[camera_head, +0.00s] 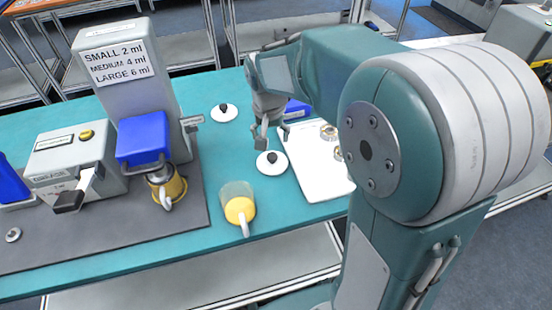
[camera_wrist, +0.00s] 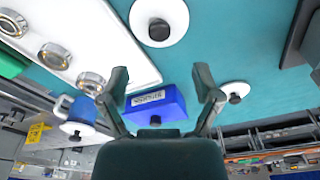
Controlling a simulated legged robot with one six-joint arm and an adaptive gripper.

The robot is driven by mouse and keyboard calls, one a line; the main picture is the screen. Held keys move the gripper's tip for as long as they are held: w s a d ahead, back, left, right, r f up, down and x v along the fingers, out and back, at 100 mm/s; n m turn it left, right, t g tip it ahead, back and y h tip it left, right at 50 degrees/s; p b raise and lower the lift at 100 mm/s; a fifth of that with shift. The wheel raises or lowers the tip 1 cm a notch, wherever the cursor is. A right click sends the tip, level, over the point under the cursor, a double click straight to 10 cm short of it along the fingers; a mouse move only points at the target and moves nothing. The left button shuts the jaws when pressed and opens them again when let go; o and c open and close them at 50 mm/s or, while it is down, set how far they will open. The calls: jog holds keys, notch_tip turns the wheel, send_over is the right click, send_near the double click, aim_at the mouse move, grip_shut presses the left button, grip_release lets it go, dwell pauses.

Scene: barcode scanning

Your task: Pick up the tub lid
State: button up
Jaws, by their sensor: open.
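Two round white lids with black knobs lie on the teal table in the head view: a near lid (camera_head: 279,167) beside the white tray, and a far lid (camera_head: 224,116). I cannot tell which is the tub lid. My gripper (camera_head: 262,139) is just above and behind the near lid, pointing down, with nothing held. In the wrist view my gripper (camera_wrist: 162,82) has its fingers spread. The near lid (camera_wrist: 172,14) is at the top there and the far lid (camera_wrist: 228,88) at the right. A blue labelled box (camera_wrist: 170,107) shows between the fingers.
The white tray (camera_head: 315,180) holding metal rings is right of the near lid. A jug with yellow contents (camera_head: 238,208) stands at the front. A grey dispenser (camera_head: 125,75) and a machine with a blue top stand on a dark mat (camera_head: 130,230) at left.

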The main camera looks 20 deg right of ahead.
aim_at(273, 156)
jog(key=f, duration=0.2)
jog(key=a+f, duration=0.1)
jog(key=f, duration=0.1)
jog(key=shift+w, duration=0.2)
jog(key=shift+d+f, duration=0.2)
jog(key=f, duration=0.1)
jog(key=d+f, duration=0.1)
jog(key=f, duration=0.2)
jog(key=shift+w+d+f, duration=0.25)
jog(key=shift+w+d, duration=0.1)
jog(key=shift+a+f, duration=0.2)
jog(key=shift+a, duration=0.35)
jog(key=c, duration=0.7)
jog(key=shift+d, duration=0.25)
jog(key=c, duration=0.3)
jog(key=shift+d, duration=0.1)
jog(key=shift+c, duration=0.2)
